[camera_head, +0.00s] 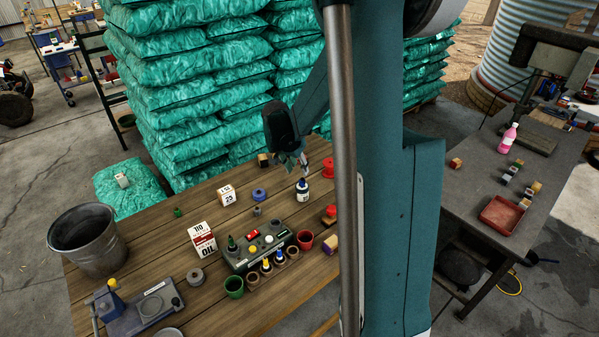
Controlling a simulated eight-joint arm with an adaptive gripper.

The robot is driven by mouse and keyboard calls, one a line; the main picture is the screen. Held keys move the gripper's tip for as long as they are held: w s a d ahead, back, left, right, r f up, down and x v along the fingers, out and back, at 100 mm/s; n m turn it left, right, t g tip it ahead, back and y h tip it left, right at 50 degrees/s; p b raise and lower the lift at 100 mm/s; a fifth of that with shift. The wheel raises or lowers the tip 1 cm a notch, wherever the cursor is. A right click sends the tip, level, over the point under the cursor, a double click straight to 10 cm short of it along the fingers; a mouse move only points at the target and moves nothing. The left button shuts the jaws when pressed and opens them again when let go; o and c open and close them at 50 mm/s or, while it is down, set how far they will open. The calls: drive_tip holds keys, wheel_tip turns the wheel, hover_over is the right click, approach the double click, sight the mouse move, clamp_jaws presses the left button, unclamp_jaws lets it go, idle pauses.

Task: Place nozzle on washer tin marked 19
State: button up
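My gripper (297,164) hangs over the back right of the wooden table, small and angled downward. Its fingertips are just above a white bottle with a dark band (302,191); I cannot tell whether they touch it or hold anything. I cannot make out a nozzle for certain. No tin with a readable 19 shows. Possible tins are a small grey cylinder (257,211) near the table's middle and a grey round piece (196,277) at the front left. A dark tray (262,247) holds small bottles and coloured pieces.
A white oil box (202,240), a white numbered box (226,195), a blue ring (259,195), a red spool (328,168), a green cup (234,287) and a red cup (305,239) crowd the table. A metal bucket (87,239) stands left. My arm hides the table's right side.

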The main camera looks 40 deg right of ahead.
drive_tip(key=shift+v, duration=1.6)
drive_tip(key=shift+a, duration=0.1)
drive_tip(key=s+a+r+n+t+y, duration=0.15)
drive_tip(key=s+a+r+n, duration=0.35)
drive_tip(key=a, duration=0.5)
drive_tip(key=s+a+r+n+t, duration=0.2)
drive_tip(key=s+a+r, duration=0.3)
drive_tip(key=a+r, duration=0.3)
drive_tip(key=s+a+n+t+y, duration=0.2)
drive_tip(key=s+a+n, duration=0.5)
drive_tip(key=s+a, duration=0.7)
drive_tip(key=a, duration=0.2)
drive_tip(key=shift+s+a+r+y, duration=0.25)
drive_tip(key=shift+s+a+y, duration=0.05)
drive_tip(key=shift+s+y, duration=0.1)
